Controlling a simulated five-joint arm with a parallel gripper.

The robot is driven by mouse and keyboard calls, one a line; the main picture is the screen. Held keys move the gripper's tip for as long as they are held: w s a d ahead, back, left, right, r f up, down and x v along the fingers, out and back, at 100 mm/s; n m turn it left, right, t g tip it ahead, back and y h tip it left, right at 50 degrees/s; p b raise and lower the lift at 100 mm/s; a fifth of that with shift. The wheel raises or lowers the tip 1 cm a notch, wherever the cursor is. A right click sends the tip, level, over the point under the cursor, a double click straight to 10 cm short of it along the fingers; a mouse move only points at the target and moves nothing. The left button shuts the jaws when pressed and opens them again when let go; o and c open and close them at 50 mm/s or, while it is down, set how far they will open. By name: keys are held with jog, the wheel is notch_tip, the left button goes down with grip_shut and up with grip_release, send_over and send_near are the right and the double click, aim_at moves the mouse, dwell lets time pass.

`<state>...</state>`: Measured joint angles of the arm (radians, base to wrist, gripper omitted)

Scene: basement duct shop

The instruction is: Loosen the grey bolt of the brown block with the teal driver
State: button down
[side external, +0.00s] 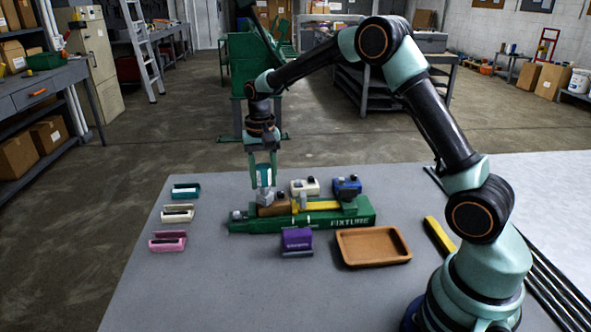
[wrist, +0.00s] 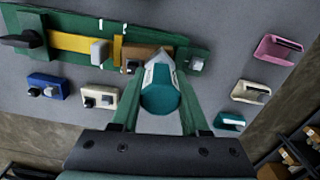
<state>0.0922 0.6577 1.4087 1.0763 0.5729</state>
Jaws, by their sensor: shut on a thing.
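My gripper (side external: 264,178) is shut on the teal driver (wrist: 161,98), whose thick teal handle sits between the two green fingers in the wrist view. Its pale shaft end points away from the wrist, toward the brown block. The brown block (side external: 274,208) sits in the green fixture (side external: 350,219), near its left end; it also shows in the wrist view (wrist: 143,54). The driver hangs over the block's left part in the side view. I cannot tell whether the driver tip touches anything.
A white block (side external: 305,187) and a blue block (side external: 347,187) stand behind the fixture. Teal (side external: 186,190), white (side external: 178,213) and pink (side external: 168,241) holders lie at left. A purple holder (side external: 297,239) and a brown tray (side external: 373,247) stand in front. The table's front left is clear.

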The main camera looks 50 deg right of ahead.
aim_at(262, 166)
jog(key=shift+n, duration=1.7)
jog(key=shift+w, duration=0.1)
jog(key=shift+n, duration=1.7)
jog(key=shift+n, duration=1.7)
jog(key=shift+m, duration=0.6)
jog(key=shift+r, duration=2.55)
